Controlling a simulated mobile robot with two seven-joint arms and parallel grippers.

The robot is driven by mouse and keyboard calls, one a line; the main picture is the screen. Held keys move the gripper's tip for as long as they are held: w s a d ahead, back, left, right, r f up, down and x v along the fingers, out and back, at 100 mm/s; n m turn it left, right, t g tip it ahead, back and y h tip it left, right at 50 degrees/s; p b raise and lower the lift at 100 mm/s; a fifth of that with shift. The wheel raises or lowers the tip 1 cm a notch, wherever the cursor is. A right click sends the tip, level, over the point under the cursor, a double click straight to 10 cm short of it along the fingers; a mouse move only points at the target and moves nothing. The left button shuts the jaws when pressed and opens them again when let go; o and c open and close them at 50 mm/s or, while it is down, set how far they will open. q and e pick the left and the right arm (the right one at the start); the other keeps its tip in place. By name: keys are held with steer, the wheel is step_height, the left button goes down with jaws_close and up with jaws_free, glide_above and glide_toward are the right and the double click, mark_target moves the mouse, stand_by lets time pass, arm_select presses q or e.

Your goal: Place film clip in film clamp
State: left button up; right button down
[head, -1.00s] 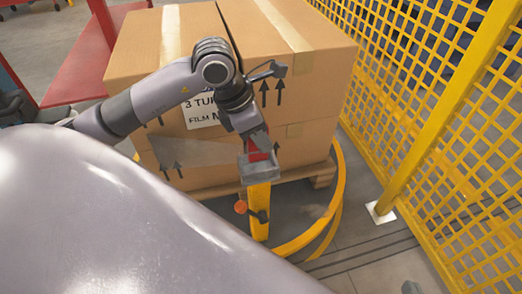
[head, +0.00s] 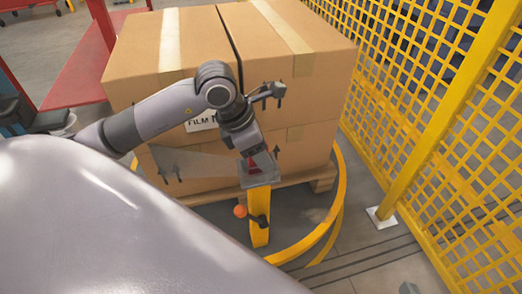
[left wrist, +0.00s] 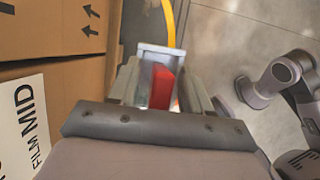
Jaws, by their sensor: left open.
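The red film clip (left wrist: 162,86) shows between the fingers of my left gripper (left wrist: 163,92) in the left wrist view, at the grey film clamp (left wrist: 160,54). In the head view the clamp (head: 260,180) tops a short yellow post. My left gripper (head: 257,160) is just above it, pointing down, with its fingers open on either side of the clip. Translucent film (head: 190,163) stretches left from the clip across the box front. The fingers partly hide the clip, so I cannot tell how deep it sits in the clamp. My right gripper is not in view.
Large cardboard boxes (head: 290,95) stand on a wooden pallet (head: 322,178) behind the clamp. A yellow ring (head: 330,225) curves around the pallet. An orange ball (head: 240,211) is beside the post. A yellow mesh fence (head: 430,130) stands at the right, with open floor before it.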

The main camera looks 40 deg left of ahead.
arm_select(q)
steer(key=shift+r, duration=0.3)
steer(key=p+v, duration=0.1)
steer(key=v, duration=0.4)
steer(key=shift+p, duration=0.4)
steer(key=p+v, duration=0.1)
steer(key=v, duration=0.5)
steer(key=shift+s+r, duration=0.15)
steer(key=shift+r, duration=0.1)
arm_select(e)
steer(key=d, duration=0.1)
steer(key=h, duration=0.1)
steer(key=s+d, duration=0.1)
steer(key=shift+d+r+n+h, duration=0.3)
steer(key=shift+d+r+h, duration=0.05)
steer(key=shift+h, duration=0.05)
arm_select(q)
steer(key=shift+a, duration=0.1)
